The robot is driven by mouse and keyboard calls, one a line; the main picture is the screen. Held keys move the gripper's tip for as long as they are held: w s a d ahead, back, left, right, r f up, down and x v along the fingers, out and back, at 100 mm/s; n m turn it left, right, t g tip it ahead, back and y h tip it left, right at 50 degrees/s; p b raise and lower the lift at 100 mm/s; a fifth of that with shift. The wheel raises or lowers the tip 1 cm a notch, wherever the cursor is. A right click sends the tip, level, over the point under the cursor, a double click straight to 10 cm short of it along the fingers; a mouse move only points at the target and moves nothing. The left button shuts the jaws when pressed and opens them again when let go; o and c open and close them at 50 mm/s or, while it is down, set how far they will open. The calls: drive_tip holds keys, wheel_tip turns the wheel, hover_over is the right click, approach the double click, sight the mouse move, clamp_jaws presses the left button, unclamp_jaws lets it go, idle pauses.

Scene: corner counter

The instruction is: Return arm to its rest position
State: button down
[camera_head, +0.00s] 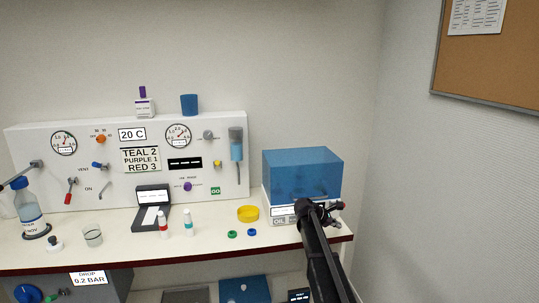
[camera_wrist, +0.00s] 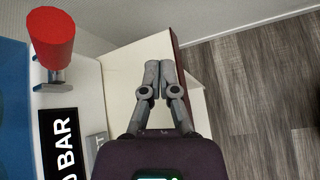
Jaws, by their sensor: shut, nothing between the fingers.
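My gripper (camera_wrist: 159,80) is shut and empty in the wrist view, with its two grey fingertips together over the white counter end. In the head view my dark arm reaches up from the bottom right to the counter's right end, in front of a white box with a blue see-through cover (camera_head: 302,172). The gripper's fingers are hard to make out there. In the wrist view a red knob (camera_wrist: 51,38) on a metal stem stands to the left of the gripper, apart from it.
The counter (camera_head: 120,243) holds a bottle (camera_head: 29,208), a beaker (camera_head: 92,235), a black case (camera_head: 152,197), two small vials and a yellow dish (camera_head: 248,213). A panel (camera_head: 70,185) with gauges stands behind. A wall closes the right side. Floor (camera_wrist: 265,90) shows right of the gripper.

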drive_tip(key=s+a+f+m+g+y+p, duration=0.1)
drive_tip(key=s+a+m+y, duration=0.2)
drive_tip(key=s, duration=0.9)
drive_tip(key=s+a+f+m+g+y+p, duration=0.1)
drive_tip(key=s+a+f+m+y, duration=0.1)
drive_tip(key=s+m, duration=0.6)
drive_tip(key=s+a+f+m+g+y+p, duration=0.1)
drive_tip(key=s+a+m+y, duration=0.4)
drive_tip(key=s, duration=1.3)
drive_tip(key=shift+s+f+m, duration=0.2)
drive_tip(key=shift+f+m, duration=0.1)
drive_tip(key=shift+f, duration=0.05)
